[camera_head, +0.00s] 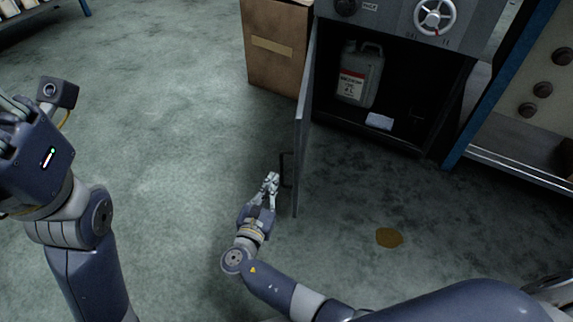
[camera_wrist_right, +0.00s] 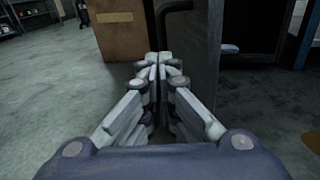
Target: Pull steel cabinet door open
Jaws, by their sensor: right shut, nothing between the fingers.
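The steel cabinet door (camera_head: 303,118) stands swung out from the cabinet (camera_head: 400,25), seen nearly edge-on in the head view. Its dark handle (camera_head: 286,168) sticks out on the door's left side. My right gripper (camera_head: 272,178) is shut and empty, just left of the handle. In the right wrist view the closed fingertips (camera_wrist_right: 153,60) point toward the dark handle bar (camera_wrist_right: 176,6), with the grey door (camera_wrist_right: 198,70) behind to the right. I cannot tell whether the fingers touch the handle. My left gripper (camera_head: 12,115) is at the left edge, its fingers partly cut off.
Inside the open cabinet stand a grey oil canister (camera_head: 359,78) and a small pale cloth-like item (camera_head: 379,121). A cardboard box (camera_head: 275,45) is left of the cabinet. A brown stain (camera_head: 389,237) marks the floor. A blue-framed unit (camera_head: 520,100) stands right. Floor left of the door is clear.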

